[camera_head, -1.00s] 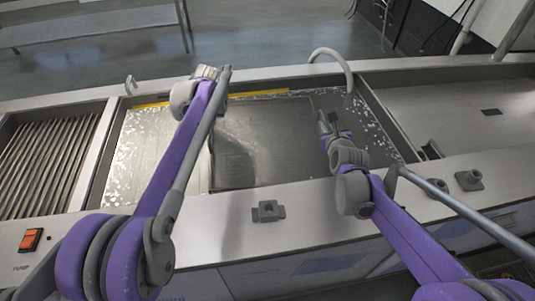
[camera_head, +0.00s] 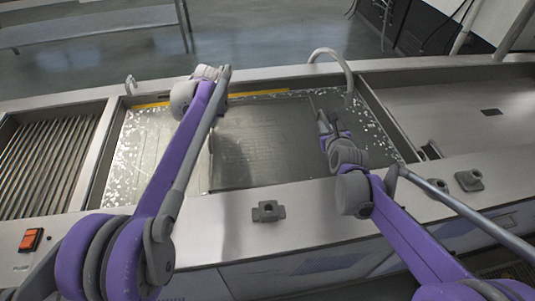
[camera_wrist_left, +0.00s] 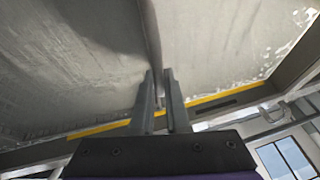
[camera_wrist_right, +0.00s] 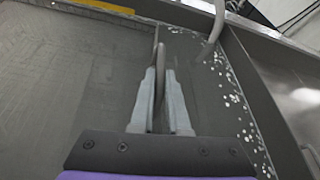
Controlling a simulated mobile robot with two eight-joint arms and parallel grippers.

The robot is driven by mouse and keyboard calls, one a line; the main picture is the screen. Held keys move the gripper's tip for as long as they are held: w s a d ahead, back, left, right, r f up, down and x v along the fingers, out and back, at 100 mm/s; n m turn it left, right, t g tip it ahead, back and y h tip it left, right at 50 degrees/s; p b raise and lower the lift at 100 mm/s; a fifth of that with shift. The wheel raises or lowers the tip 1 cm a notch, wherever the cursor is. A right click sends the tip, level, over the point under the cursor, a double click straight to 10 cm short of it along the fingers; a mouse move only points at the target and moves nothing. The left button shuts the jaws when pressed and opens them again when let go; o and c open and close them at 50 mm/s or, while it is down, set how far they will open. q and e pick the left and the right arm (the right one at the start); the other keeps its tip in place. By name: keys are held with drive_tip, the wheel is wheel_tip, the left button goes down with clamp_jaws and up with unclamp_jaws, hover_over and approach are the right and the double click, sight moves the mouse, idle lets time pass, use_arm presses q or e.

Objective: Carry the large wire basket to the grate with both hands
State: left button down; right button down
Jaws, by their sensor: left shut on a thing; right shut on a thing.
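The large wire basket (camera_head: 262,145) shows as a grey, fine-meshed rectangle over the wet tank, between my two arms. My right gripper (camera_head: 326,124) is at its right side. In the right wrist view its fingers (camera_wrist_right: 159,78) are shut on a thin upright part of the basket's edge. My left gripper is hidden behind its own arm in the head view. In the left wrist view its fingers (camera_wrist_left: 160,78) are shut on a thin edge of the basket (camera_wrist_left: 75,55). The slatted grate (camera_head: 45,150) lies at the far left, apart from the basket.
The tank's wet left part (camera_head: 145,150) lies between basket and grate, with a metal divider beside the grate. A curved spout (camera_head: 335,58) stands at the back rim. A steel basin (camera_head: 455,110) is at the right. A red switch (camera_head: 31,240) is at the front left.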

use_arm(q)
drive_tip(key=shift+r, duration=0.15)
use_arm(e)
drive_tip(key=shift+r, duration=0.15)
